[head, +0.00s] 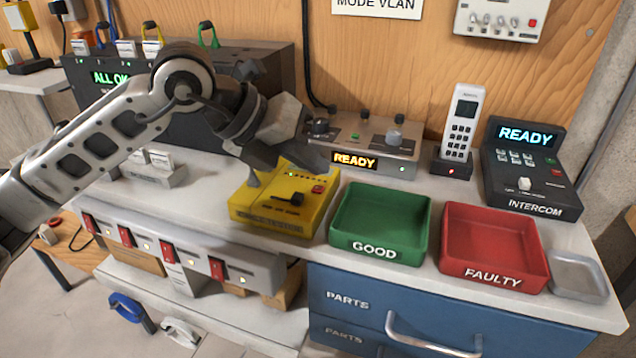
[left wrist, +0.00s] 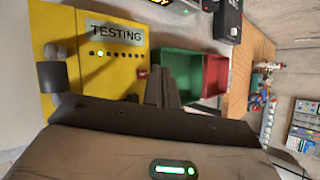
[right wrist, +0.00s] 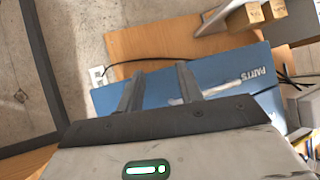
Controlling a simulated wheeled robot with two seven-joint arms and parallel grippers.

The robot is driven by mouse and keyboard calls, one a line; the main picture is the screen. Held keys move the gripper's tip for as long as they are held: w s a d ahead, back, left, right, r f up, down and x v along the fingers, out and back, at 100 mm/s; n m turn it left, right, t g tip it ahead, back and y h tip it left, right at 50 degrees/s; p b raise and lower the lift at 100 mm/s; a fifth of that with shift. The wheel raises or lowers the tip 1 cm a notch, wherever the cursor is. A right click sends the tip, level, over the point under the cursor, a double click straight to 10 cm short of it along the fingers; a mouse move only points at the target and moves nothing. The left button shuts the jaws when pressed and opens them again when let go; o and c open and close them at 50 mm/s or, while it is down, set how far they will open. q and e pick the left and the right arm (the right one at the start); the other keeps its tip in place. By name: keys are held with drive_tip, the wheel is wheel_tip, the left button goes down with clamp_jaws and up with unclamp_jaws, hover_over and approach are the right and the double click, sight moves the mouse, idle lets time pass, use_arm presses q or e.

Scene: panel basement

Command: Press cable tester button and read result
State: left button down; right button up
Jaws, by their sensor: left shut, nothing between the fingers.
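The yellow cable tester (head: 290,222) lies on the bench; its red button (head: 318,189) and a row of small lights show on top. In the left wrist view, the tester (left wrist: 60,30) has a display reading TESTING (left wrist: 115,33) above the lights, one of them lit. My left gripper (head: 322,160) is shut and empty, above the tester's far right part near the red button. I cannot tell whether it touches the tester. Its fingers (left wrist: 162,88) hide part of the tester's right edge in that view. My right gripper (right wrist: 158,80) is open and empty, above the blue drawer front.
A green GOOD tray (head: 380,222) and a red FAULTY tray (head: 493,245) stand right of the tester. Behind are a console reading READY (head: 375,145), a cordless phone (head: 460,125) and an intercom (head: 525,165). A dark unit reading ALL OK (head: 215,130) stands at the back left.

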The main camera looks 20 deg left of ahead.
sight(310, 193)
use_arm(q)
wheel_tip(310, 193, up, 4)
drive_tip(key=shift+r+p, duration=0.15)
drive_tip(key=shift+p, duration=1.1)
